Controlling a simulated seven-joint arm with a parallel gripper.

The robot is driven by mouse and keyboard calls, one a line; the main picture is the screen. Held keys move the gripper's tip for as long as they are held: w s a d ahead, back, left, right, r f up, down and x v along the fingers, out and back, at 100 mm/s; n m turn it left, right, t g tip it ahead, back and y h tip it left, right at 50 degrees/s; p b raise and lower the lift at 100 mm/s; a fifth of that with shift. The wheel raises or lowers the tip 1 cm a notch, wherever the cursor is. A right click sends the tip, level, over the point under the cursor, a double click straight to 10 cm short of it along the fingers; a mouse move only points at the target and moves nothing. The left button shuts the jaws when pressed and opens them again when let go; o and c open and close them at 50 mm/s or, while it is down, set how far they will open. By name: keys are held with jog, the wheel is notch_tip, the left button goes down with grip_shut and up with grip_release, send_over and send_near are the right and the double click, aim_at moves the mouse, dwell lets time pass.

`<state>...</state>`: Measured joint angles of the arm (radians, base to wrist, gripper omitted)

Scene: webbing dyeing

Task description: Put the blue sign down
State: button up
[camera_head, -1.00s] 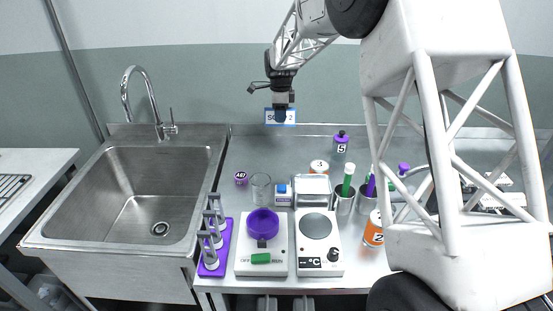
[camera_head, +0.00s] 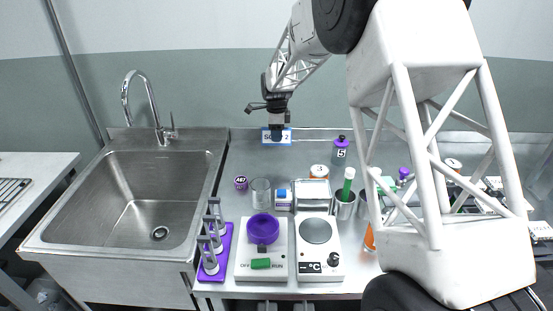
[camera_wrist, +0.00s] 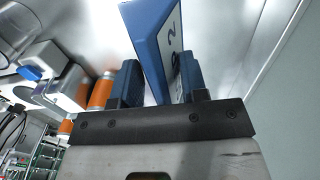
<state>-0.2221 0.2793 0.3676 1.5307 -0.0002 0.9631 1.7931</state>
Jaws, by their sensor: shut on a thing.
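The blue sign (camera_head: 285,136) has a white face with dark lettering that I can only partly read. In the head view it is upright at the back of the bench, close to the grey-green wall. My gripper (camera_head: 277,133) is above and in front of it, hiding part of its face. In the wrist view the sign (camera_wrist: 150,45) stands between the two dark blue fingers of my gripper (camera_wrist: 158,85), which are shut on it. I cannot tell whether its lower edge touches the bench.
A steel sink (camera_head: 140,195) is on the left. A purple bottle marked 5 (camera_head: 340,150) stands right of the sign. The bench below the sign looks clear.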

jog(key=shift+f, duration=2.1)
jog(key=shift+f, duration=2.5)
jog(key=o, duration=0.9)
jog(key=shift+f, duration=0.1)
jog(key=shift+o, duration=0.2)
notch_tip(320, 180, up, 12)
jog(key=shift+r, duration=0.1)
